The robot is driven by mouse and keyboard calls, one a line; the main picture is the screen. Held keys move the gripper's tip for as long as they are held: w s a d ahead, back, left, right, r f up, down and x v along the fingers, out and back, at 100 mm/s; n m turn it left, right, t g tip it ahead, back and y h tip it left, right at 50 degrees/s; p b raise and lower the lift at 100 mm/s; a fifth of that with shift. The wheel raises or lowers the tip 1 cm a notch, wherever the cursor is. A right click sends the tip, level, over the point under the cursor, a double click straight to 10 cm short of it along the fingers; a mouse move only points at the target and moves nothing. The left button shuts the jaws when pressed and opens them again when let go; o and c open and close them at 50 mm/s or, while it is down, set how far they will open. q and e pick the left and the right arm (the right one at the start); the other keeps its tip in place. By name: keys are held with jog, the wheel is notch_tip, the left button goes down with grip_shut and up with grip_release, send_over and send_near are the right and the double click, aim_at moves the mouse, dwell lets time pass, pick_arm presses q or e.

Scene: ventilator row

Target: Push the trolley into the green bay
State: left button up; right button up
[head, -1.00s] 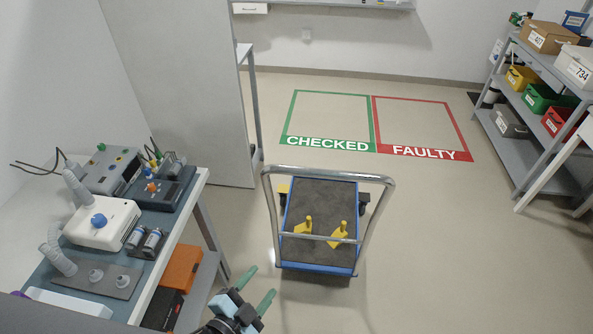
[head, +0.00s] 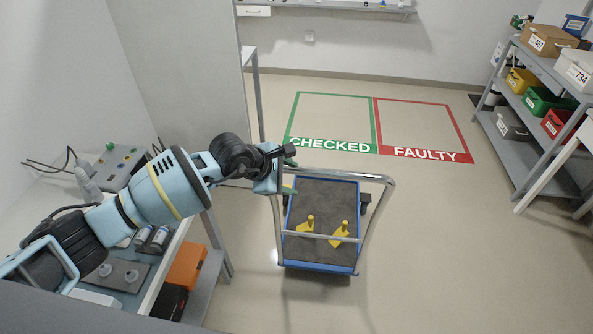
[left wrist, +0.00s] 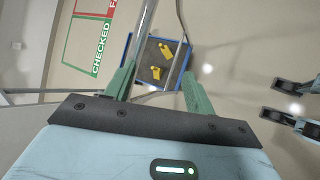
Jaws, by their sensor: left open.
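The trolley (head: 322,210) has a blue-edged deck with a dark grey mat and a tubular metal push handle (head: 345,174). Two yellow pieces (head: 340,233) sit on its deck. The green bay (head: 330,147), marked CHECKED, is a floor outline beyond the trolley, which stands outside it. My left gripper (head: 286,187) is at the left upper corner of the handle, its fingers partly hidden by the wrist. In the left wrist view, its green fingers (left wrist: 158,88) are apart, with handle tubing showing between them; I cannot tell whether they touch it. My right gripper is not seen.
The red FAULTY bay (head: 425,153) adjoins the green one on the right. A workbench (head: 170,275) with equipment is at left, beside a grey partition (head: 190,90). Shelving (head: 540,150) with boxes stands at right. The floor between trolley and bays is clear.

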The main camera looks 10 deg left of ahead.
aim_at(294, 171)
pick_arm(q)
jog(key=w+a+r+m+y, duration=0.1)
jog(key=w+a+r+y, duration=0.1)
jog(key=w+a, duration=0.15)
jog(key=shift+t, duration=0.4)
jog(key=x, duration=0.2)
jog(key=b+x, duration=0.1)
jog(key=x, duration=0.1)
jog(key=s+b+x, duration=0.1)
jog(key=x, duration=0.1)
jog(key=shift+w+f, duration=0.2)
jog(key=shift+f, duration=0.4)
jog(key=b+x, duration=0.2)
jog(key=x, duration=0.2)
jog(key=shift+w+b, duration=0.1)
jog(key=shift+b, duration=0.3)
jog(key=shift+w+d+f+b, duration=0.25)
jog(key=shift+w+f+b, duration=0.05)
jog(key=shift+w+b, duration=0.05)
jog(key=shift+w+d, duration=0.1)
jog(key=shift+w, duration=0.05)
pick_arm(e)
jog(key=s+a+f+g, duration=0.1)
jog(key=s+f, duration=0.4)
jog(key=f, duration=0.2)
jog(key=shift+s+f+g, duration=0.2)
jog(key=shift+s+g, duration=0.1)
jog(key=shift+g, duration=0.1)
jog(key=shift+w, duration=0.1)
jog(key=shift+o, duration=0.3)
